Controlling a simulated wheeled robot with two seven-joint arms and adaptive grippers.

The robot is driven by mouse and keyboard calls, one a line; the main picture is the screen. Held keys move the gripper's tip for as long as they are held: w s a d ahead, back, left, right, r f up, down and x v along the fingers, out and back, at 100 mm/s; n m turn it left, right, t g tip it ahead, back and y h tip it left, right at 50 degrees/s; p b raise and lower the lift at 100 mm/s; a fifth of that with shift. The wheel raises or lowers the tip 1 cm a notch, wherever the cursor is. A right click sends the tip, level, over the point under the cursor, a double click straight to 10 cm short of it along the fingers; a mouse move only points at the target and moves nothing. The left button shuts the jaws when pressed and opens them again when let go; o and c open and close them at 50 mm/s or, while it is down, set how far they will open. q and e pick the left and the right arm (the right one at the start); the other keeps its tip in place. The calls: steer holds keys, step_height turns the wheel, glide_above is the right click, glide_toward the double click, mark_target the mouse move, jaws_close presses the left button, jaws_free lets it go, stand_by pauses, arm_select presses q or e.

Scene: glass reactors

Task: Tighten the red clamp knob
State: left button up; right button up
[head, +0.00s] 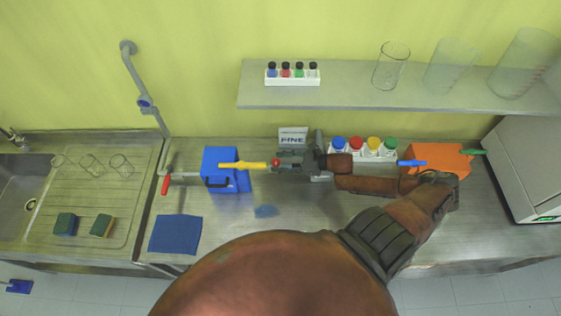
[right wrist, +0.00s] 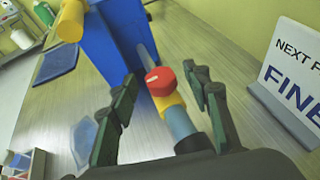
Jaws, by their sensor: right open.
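The red clamp knob (right wrist: 160,82) is round, with a pale mark on its side. In the right wrist view it sits on a yellow and blue part, between the dark, spread fingers of my right gripper (right wrist: 162,92). I see clear space on both sides of the knob, and no finger visibly touches it. In the head view the small red knob (head: 276,162) shows at the left tip of my right gripper (head: 283,160). My arm and gripper hide the bench behind them. My left gripper is not in view.
A white sign (head: 293,136) stands close behind my gripper. Colour-capped bottles (head: 373,145) and an orange box (head: 432,158) are to the right. A shelf (head: 350,100) overhangs the back.

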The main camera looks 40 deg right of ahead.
steer(key=shift+c, duration=0.7)
steer(key=c, duration=1)
steer(key=shift+s, duration=0.1)
